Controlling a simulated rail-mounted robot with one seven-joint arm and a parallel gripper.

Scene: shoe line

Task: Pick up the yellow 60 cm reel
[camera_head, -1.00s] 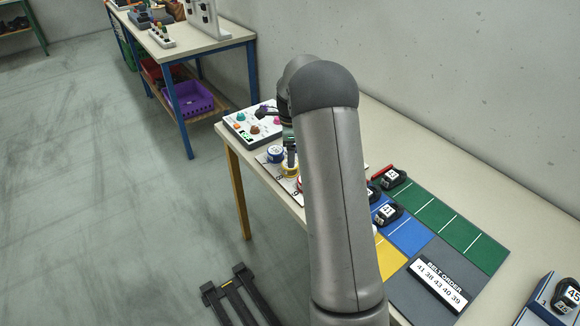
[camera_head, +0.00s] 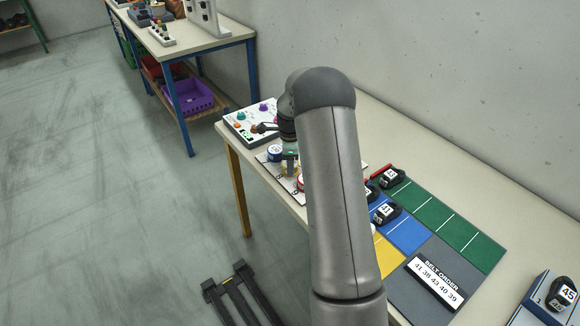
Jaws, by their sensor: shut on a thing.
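The yellow reel (camera_head: 288,171) is a small yellow and white roll between a blue reel and a red reel on a light board. My gripper (camera_head: 290,162) points down at the yellow reel from above and is shut on it. My arm hides part of the board, and the fingertips are small and hard to make out. I cannot tell whether the reel is clear of the board.
The blue reel (camera_head: 274,153) and red reel (camera_head: 301,183) stand close by. Behind is a white panel with coloured knobs (camera_head: 241,124). Right of my arm are black shoes (camera_head: 385,213) on coloured mats and a belt order sign (camera_head: 436,283).

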